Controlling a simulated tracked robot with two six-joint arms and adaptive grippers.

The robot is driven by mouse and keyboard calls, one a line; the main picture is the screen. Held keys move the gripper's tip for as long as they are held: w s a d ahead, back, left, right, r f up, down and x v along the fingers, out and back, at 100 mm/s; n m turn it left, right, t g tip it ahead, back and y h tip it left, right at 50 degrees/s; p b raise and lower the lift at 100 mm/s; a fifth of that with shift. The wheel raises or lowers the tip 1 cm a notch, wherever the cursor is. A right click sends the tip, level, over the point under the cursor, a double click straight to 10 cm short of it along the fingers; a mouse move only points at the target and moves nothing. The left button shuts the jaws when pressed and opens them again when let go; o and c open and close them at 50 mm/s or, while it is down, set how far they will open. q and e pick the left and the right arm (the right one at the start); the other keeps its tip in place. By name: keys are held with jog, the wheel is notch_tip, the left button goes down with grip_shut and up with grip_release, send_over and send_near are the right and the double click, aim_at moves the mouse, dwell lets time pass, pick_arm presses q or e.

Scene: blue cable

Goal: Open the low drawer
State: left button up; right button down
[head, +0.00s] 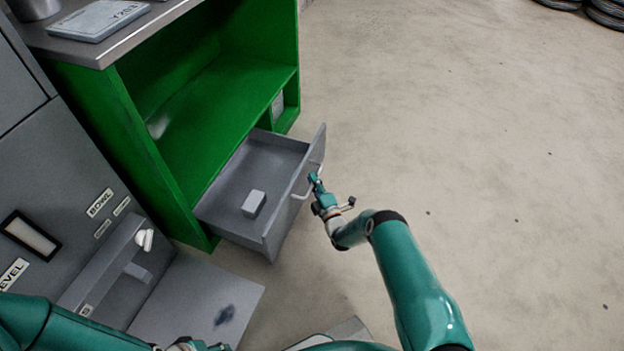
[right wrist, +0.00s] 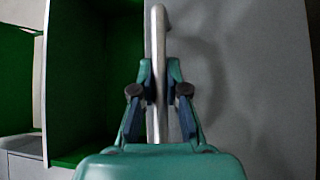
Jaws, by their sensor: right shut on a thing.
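The low drawer (head: 235,190) is grey and stands pulled out from the bottom of the green cabinet (head: 110,125), its inside showing. A small light grey block (head: 254,204) lies in it. The drawer's pale bar handle (head: 300,194) is on its front. My right gripper (head: 314,180) is at the handle. In the right wrist view its fingers (right wrist: 159,85) close on both sides of the handle bar (right wrist: 156,40), with the grey drawer front (right wrist: 250,80) behind. My left gripper (head: 192,345) is partly cut off at the bottom edge, and its jaws cannot be made out.
A grey machine (head: 60,170) with labels and a white knob stands at left. A flat grey plate (head: 200,300) with a dark stain lies on the floor. A metal counter (head: 70,45) tops the cabinet. The concrete floor (head: 450,130) to the right is clear.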

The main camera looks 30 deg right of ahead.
jog(key=shift+d+f, duration=0.15)
jog(key=shift+d, duration=0.05)
jog(key=c, duration=1.3)
grip_release()
jog(key=shift+c, duration=0.2)
jog(key=shift+o, duration=0.8)
jog(key=shift+a, duration=0.1)
jog(key=shift+s, duration=0.1)
jog(key=s+f, duration=0.1)
jog(key=s, duration=1)
jog(key=shift+s+a+f, duration=0.3)
jog(key=shift+s+a, duration=0.05)
